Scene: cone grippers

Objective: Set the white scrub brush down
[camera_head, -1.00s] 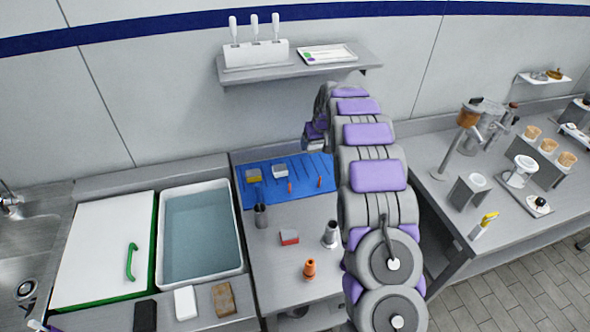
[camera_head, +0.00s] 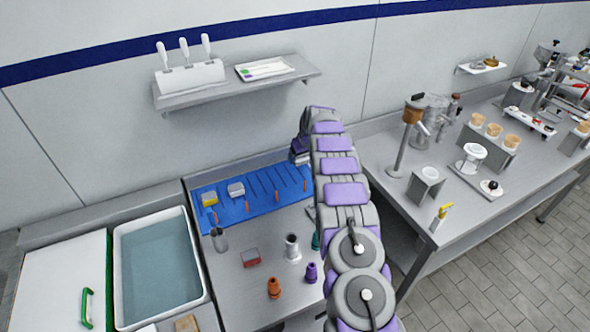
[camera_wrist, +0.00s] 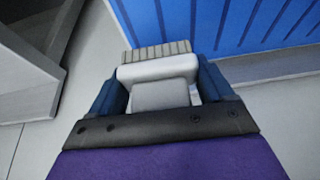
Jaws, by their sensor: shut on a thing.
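In the wrist view my gripper (camera_wrist: 160,82) is shut on the white scrub brush (camera_wrist: 158,68), with one dark blue finger on each side. The brush's ribbed grey end points away from my wrist, towards a blue grooved surface. I cannot tell whether it touches that surface. In the head view my gripper (camera_head: 299,153) is small and partly hidden by my arm, near the far right end of the blue slotted mat (camera_head: 262,190). The held brush cannot be made out there.
A yellow-topped block (camera_head: 209,200) and a pale block (camera_head: 236,189) sit on the mat. A metal cup (camera_head: 219,240), red-grey block (camera_head: 251,258), metal cylinder (camera_head: 292,247), orange cone (camera_head: 274,288) and purple cone (camera_head: 311,272) stand in front. A water-filled basin (camera_head: 203,262) is left.

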